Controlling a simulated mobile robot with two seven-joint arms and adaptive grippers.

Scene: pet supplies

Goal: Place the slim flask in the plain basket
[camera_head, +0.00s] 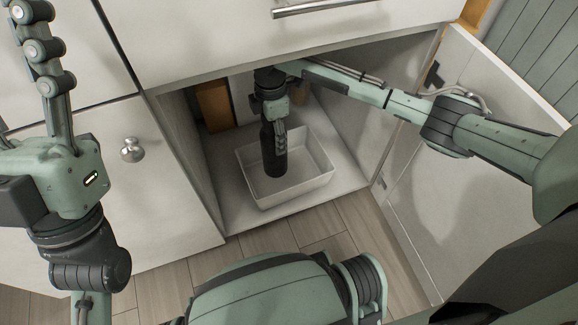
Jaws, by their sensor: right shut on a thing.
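The slim flask (273,160) is a dark, narrow cylinder, upright inside the open lower cabinet. My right gripper (275,128) points down from above and is shut on its upper part. The plain basket (292,198) is a white, shallow rectangular tub on the cabinet floor. The lower end of the flask shows inside the basket's outline; I cannot tell whether it touches the basket floor. My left gripper (40,50) is raised at the upper left, in front of the closed cabinet door, seen edge-on, so its opening is unclear.
The cabinet opening is bounded by a closed door with a round knob (132,150) on the left, an open door (400,190) on the right and a drawer with a bar handle (320,6) above. A brown object (214,105) stands behind the basket.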

